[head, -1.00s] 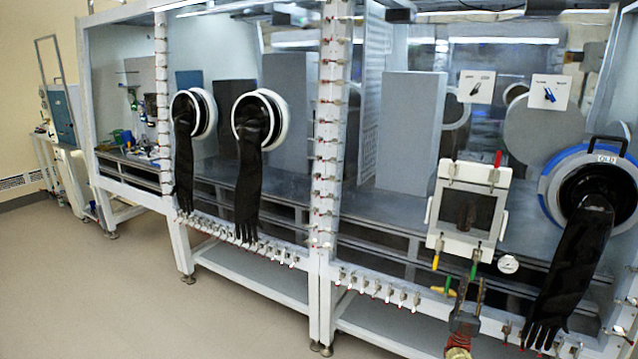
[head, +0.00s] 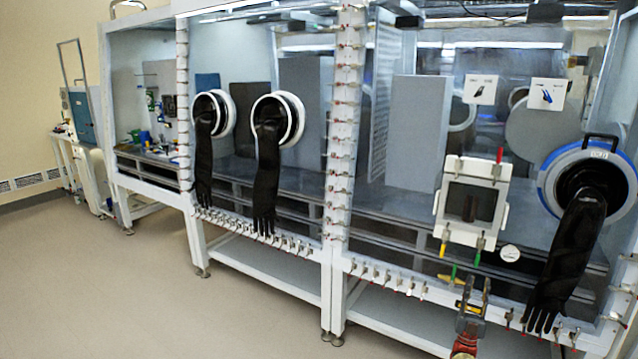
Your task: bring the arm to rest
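My gripper (head: 476,281) shows at the bottom of the head view, right of the middle. Its two grey fingers point up with a gap between them, and nothing shows in the gap. The red and black part of my arm (head: 466,345) shows below it, cut off by the bottom edge. The gripper appears in front of the glovebox row, below the square white-framed port (head: 451,236). I cannot tell how far it is from the front panel.
The long glovebox row (head: 337,180) fills the middle and right. Black gloves (head: 267,185) hang from its ports, one (head: 566,262) close right of my gripper. Small clamps (head: 400,284) line the lower edge. Open floor (head: 100,290) lies at the left.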

